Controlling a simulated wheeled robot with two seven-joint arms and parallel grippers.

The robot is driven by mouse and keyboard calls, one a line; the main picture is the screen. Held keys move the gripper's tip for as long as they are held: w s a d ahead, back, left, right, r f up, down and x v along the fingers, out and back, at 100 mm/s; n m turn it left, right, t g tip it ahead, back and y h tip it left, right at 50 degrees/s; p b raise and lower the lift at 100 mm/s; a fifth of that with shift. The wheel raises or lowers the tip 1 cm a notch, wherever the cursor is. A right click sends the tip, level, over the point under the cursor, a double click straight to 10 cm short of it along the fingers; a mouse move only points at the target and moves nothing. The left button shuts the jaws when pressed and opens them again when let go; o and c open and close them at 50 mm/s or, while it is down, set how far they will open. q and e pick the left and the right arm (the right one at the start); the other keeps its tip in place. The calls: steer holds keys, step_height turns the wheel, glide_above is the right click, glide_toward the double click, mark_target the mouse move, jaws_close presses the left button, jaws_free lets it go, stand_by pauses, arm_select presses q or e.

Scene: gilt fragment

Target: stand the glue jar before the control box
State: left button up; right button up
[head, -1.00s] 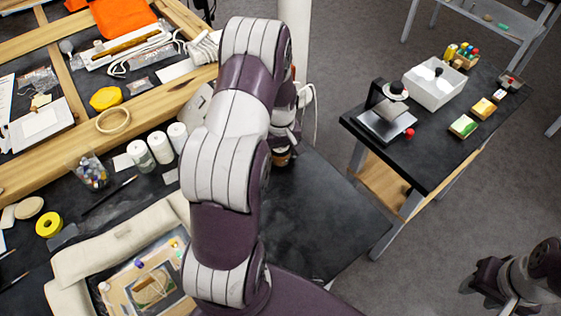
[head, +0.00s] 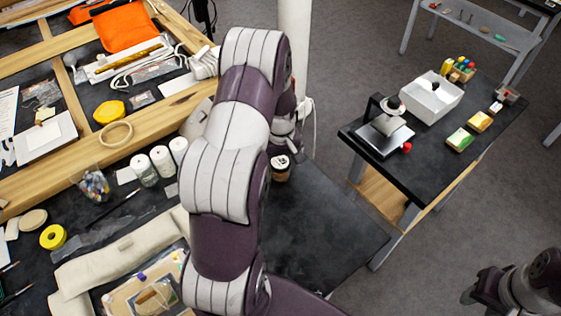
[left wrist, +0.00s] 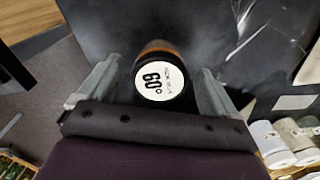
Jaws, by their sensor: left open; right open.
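The glue jar (head: 281,174), amber-brown with a black lid and white top label, stands on the dark tabletop just below my left gripper (head: 292,142) in the head view. A pale casing (head: 196,118), perhaps the control box, is mostly hidden behind my left arm. My right gripper (head: 474,290) is open and empty at the lower right, over the floor.
White-lidded jars (head: 161,160) stand left of my left arm. A wooden frame (head: 60,165) lies across the left bench. Bare dark tabletop (head: 320,220) lies right of the arm. A separate side table (head: 440,170) holds a white bin (head: 430,97) and small boxes.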

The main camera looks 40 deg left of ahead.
mark_target(282, 164)
arm_select(q)
step_height(282, 164, up, 10)
steer(key=p, duration=0.6)
steer(key=s+d+r+m, duration=0.2)
steer(key=s+d+m, duration=0.1)
steer(key=s+d, duration=0.1)
steer(key=s+d+r+m+t+b, duration=0.1)
steer(key=s+d+r+m, duration=0.2)
steer(key=d, duration=0.4)
steer(key=s+d+r+m+b, duration=0.1)
steer(key=s+d+r+m, duration=0.2)
steer(key=s+d+m, duration=0.2)
steer(key=shift+d, duration=0.35)
arm_select(e)
step_height(282, 164, up, 5)
steer(key=shift+r, duration=0.2)
